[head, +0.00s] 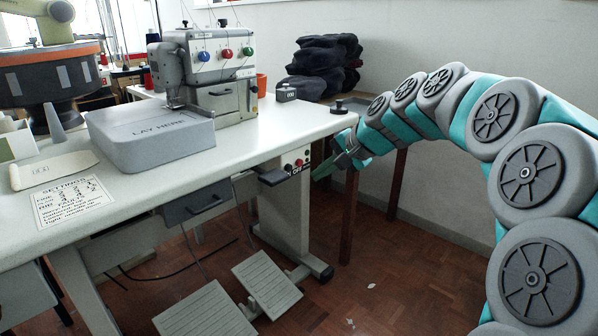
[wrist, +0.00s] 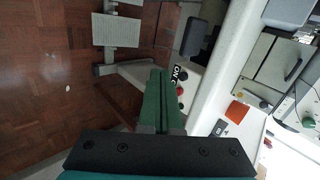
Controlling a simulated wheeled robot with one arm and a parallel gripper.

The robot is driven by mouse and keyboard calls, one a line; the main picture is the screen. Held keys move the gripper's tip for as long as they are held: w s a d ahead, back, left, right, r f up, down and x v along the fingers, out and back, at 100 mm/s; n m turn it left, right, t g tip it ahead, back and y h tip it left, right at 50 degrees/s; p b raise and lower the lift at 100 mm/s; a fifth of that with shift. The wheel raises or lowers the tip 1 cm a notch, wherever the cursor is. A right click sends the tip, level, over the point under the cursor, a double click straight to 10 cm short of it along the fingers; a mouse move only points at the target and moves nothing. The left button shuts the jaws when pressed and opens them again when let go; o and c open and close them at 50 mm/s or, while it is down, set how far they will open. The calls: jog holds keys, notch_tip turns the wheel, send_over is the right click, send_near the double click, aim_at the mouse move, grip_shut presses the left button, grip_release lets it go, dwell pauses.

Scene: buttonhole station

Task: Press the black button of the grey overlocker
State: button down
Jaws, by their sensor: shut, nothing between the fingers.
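The grey overlocker (head: 205,65) stands on the white table, with blue, red and green dials on its front. A small switch panel under the table edge carries a red button (head: 299,162), a dark button (head: 289,167) beside it and an ON/OFF label. My gripper (head: 320,171) has green fingers, shut and empty, right of the panel below the tabletop. The fingers (wrist: 157,75) point toward the panel side, and contact cannot be told.
The white table (head: 255,135) has a grey "LAY HERE" block (head: 150,138) and a settings card (head: 72,201). Dark folded cloth (head: 322,65) lies behind. Pedals (head: 267,283) sit below on open floor.

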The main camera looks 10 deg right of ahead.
jog(key=shift+m+t, duration=0.6)
jog(key=shift+m, duration=0.2)
jog(key=w+d, duration=0.1)
jog(key=w+d+r, duration=0.1)
jog(key=w+d, duration=0.1)
jog(key=shift+d+r, duration=0.2)
jog(key=shift+d, duration=0.05)
jog(key=shift+w+a, duration=0.1)
send_near(290, 172)
jog(key=shift+x, duration=2.95)
jog(key=shift+a, duration=0.1)
